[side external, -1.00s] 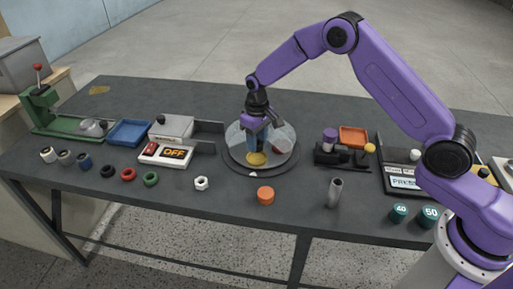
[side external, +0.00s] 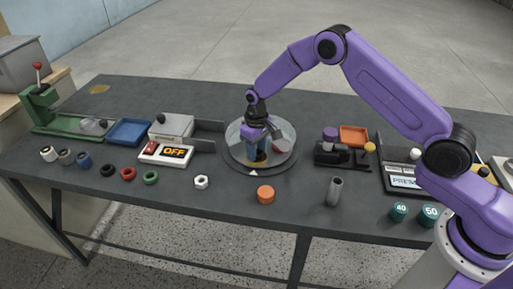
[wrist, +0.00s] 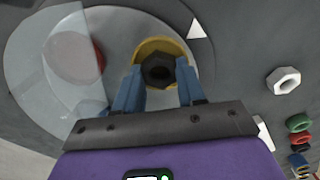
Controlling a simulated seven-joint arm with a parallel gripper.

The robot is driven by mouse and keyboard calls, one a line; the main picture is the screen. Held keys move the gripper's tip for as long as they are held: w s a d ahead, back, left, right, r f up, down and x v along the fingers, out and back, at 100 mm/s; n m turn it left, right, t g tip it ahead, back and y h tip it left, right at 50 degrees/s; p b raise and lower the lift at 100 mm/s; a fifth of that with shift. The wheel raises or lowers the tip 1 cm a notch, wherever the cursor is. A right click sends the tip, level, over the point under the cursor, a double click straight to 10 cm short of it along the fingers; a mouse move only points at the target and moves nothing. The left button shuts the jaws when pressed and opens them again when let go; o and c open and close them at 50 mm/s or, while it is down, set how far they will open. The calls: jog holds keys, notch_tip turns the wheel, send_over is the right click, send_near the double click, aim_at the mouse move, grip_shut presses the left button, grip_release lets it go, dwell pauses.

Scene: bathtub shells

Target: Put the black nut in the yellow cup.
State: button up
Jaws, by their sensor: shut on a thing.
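The black nut (wrist: 158,70) is between my fingertips in the wrist view. My gripper (side external: 257,155) is shut on it, over the round turntable in the side view. The yellow cup (wrist: 151,46) shows behind and around the nut in the wrist view. In the side view the yellow cup (side external: 251,163) is mostly hidden by my fingers and the nut. I cannot tell whether the nut is above the cup's rim or inside it.
The turntable (side external: 233,165) has clear panels (wrist: 40,65) and a red cup (wrist: 98,57). A white nut (side external: 201,182) and orange cylinder (side external: 265,194) stand in front. A grey tube (side external: 334,191) is to the right. An OFF box (side external: 166,154) lies left.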

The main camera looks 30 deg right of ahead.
jog(key=shift+f, duration=0.1)
jog(key=o, duration=1.1)
notch_tip(320, 180, up, 13)
